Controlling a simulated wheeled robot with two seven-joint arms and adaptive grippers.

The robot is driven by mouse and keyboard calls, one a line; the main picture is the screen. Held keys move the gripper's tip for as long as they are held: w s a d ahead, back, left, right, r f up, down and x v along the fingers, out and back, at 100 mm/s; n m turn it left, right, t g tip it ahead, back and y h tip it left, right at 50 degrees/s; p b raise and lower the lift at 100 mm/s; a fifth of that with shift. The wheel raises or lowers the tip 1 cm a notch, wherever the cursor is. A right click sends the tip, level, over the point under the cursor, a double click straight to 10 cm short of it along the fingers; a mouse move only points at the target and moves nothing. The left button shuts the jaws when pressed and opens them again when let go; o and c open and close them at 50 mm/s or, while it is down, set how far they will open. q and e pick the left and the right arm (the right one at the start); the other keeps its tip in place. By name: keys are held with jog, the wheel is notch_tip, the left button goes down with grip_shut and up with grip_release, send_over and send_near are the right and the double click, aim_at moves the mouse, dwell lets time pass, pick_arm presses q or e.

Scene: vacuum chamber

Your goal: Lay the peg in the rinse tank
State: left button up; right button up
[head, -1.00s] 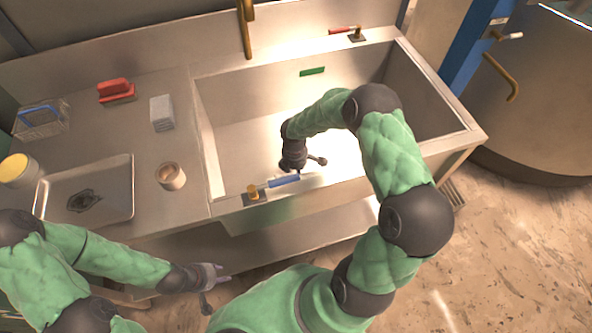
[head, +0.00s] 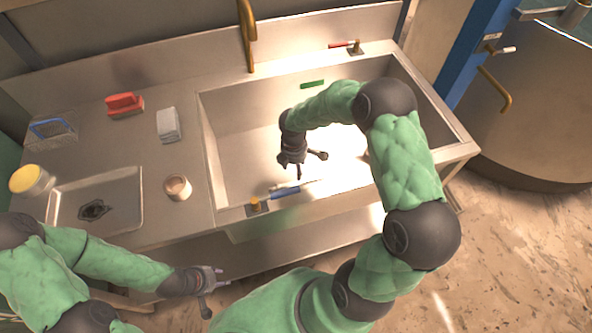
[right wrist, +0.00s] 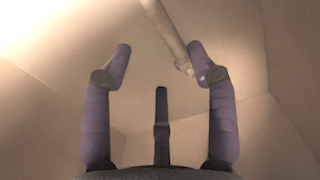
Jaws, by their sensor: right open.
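The rinse tank (head: 232,166) is the large steel basin in the middle of the head view. My right gripper (head: 308,166) is over the tank, near its front wall, with its fingers spread and empty. In the right wrist view my right gripper (right wrist: 159,48) is open, and a pale rod (right wrist: 164,32), likely the peg, lies beyond the fingers near the right fingertip. I cannot tell whether it touches that finger. In the head view a blue bar (head: 285,191) with a pale end lies along the tank's front side. My left gripper (head: 215,287) is open and empty in front of the counter.
A brass tap (head: 247,35) rises behind the tank. A tray (head: 125,197), cup (head: 177,187), grey block (head: 168,125), red brush (head: 125,103), wire basket (head: 52,133) and yellow-lidded jar (head: 30,179) occupy the left counter.

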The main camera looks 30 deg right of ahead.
jog(key=shift+r, duration=1.25)
jog(key=shift+p, duration=0.3)
